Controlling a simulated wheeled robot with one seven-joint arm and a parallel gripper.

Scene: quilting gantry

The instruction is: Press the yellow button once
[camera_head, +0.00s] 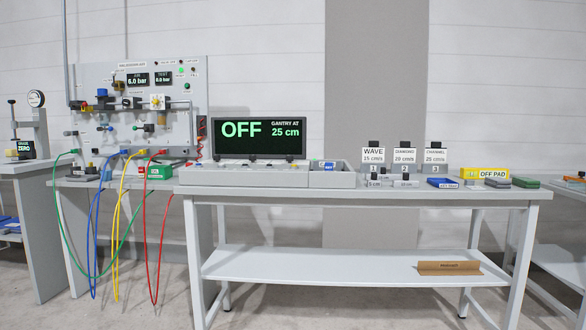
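A long grey console (250,178) lies on the left part of the white table. Several small buttons or knobs sit along its top. They are too small for me to tell surely which one is yellow. A black display (259,138) stands behind the console and reads "OFF" and "GANTRY AT 25 cm" in green. My gripper is not in view, and nothing touches the console.
Labelled blocks, WAVE (373,156) among them, and a yellow "OFF PAD" box (484,173) stand on the table's right. A panel with gauges and valves (135,105) stands at left, with coloured hoses hanging below. A brown piece (449,268) lies on the lower shelf.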

